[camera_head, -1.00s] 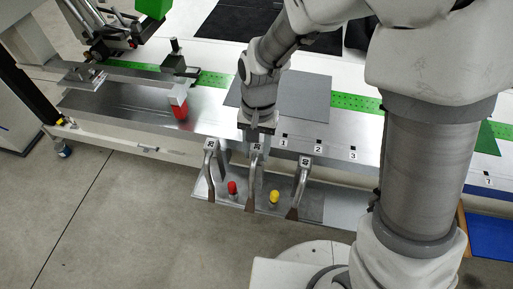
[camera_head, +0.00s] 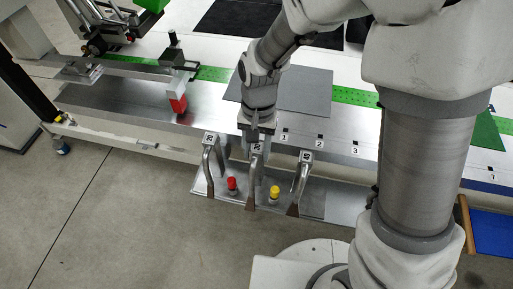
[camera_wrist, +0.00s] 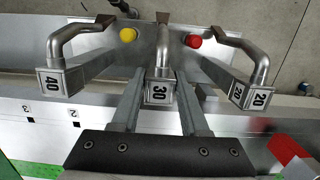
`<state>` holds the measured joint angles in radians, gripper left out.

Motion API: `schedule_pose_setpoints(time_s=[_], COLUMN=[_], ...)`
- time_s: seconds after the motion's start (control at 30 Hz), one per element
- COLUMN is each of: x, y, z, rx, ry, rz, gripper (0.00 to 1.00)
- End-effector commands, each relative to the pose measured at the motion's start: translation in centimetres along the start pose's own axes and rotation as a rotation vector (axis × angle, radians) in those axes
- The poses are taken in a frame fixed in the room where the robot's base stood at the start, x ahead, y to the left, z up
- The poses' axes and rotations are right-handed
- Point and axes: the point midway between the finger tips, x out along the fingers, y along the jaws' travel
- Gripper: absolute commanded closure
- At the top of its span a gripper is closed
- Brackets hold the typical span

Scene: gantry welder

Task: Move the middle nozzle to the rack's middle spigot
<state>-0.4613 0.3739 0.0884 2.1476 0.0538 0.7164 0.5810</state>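Three bent metal nozzles stand in a row at the bench's front edge, numbered 20 (camera_head: 209,160), 30 and 40 (camera_head: 300,178). The middle nozzle, 30 (camera_wrist: 158,90), is between 20 (camera_wrist: 240,94) and 40 (camera_wrist: 58,80) in the wrist view. My gripper (camera_head: 256,140) is at its square block. In the wrist view my gripper's fingers (camera_wrist: 158,108) lie against both sides of that block and appear closed on it. The metal rack (camera_head: 317,205) is under the nozzles. Its middle spigot cannot be made out.
A red knob (camera_head: 232,184) and a yellow knob (camera_head: 275,192) stand between the nozzles. Number tags 1, 2 and 3 (camera_head: 319,143) lie on the bench (camera_head: 215,112) behind. The floor in front is open.

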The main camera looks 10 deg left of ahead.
Motion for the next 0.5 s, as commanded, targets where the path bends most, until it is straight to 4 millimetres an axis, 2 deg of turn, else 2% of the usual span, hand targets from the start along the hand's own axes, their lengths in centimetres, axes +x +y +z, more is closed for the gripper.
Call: schedule_pose_setpoints(time_s=[0.03, 0.17, 0.5], x=[-0.07, -0.07, -0.36], y=[-0.01, 0.00, -0.01], z=[0.00, 0.00, -0.02], rx=[0.000, 0.000, 0.000], ry=[0.000, 0.000, 0.001], rz=[0.000, 0.000, -0.001], gripper=[0.45, 0.23, 0.23])
